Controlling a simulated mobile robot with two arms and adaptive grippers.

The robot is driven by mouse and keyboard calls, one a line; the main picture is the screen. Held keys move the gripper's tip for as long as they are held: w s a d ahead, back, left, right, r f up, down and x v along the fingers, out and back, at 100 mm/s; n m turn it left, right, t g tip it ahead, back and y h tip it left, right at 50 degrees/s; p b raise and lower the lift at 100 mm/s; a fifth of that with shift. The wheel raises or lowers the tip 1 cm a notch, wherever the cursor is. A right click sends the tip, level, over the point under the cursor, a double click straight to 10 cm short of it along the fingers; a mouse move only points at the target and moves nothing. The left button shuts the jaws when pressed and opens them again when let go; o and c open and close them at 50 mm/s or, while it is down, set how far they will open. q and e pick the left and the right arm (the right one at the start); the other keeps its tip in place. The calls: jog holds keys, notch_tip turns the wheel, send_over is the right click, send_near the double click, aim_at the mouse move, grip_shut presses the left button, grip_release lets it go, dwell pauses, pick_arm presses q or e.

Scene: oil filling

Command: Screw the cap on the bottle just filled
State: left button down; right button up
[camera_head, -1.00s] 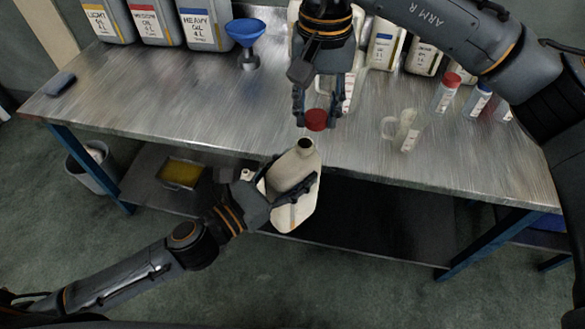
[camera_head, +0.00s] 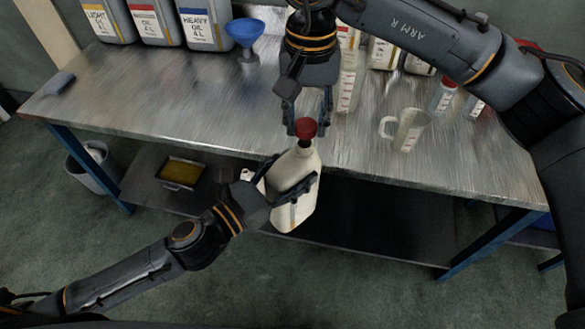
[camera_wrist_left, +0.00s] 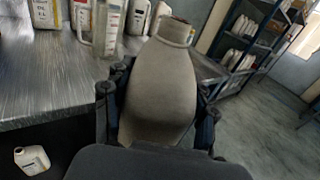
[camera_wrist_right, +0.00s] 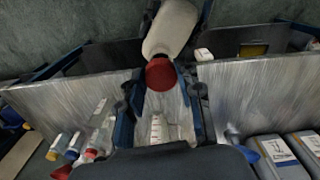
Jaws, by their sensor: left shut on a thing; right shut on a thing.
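The cream bottle (camera_head: 297,207) is held in front of the bench by my left gripper (camera_head: 290,184), whose fingers are shut around its body. In the left wrist view the bottle (camera_wrist_left: 165,85) fills the middle, its neck at the top. A red cap (camera_head: 306,127) is pinched in my right gripper (camera_head: 307,115), just above the bottle's neck. In the right wrist view the red cap (camera_wrist_right: 161,74) sits between the fingers and covers the bottle's mouth. I cannot tell whether the cap touches the neck.
The steel bench (camera_head: 150,100) lies behind the bottle. A blue funnel (camera_head: 245,35), a clear jug (camera_head: 408,130) and a graduated cylinder (camera_head: 347,90) stand on it. Large oil canisters (camera_head: 205,25) stand at back left. The bench's front left is clear.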

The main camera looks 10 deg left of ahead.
aim_at(292, 168)
jog(key=shift+f, duration=0.35)
jog(key=shift+s, duration=0.1)
dwell(0.5)
jog(key=shift+f, duration=0.85)
jog(key=shift+f, duration=0.55)
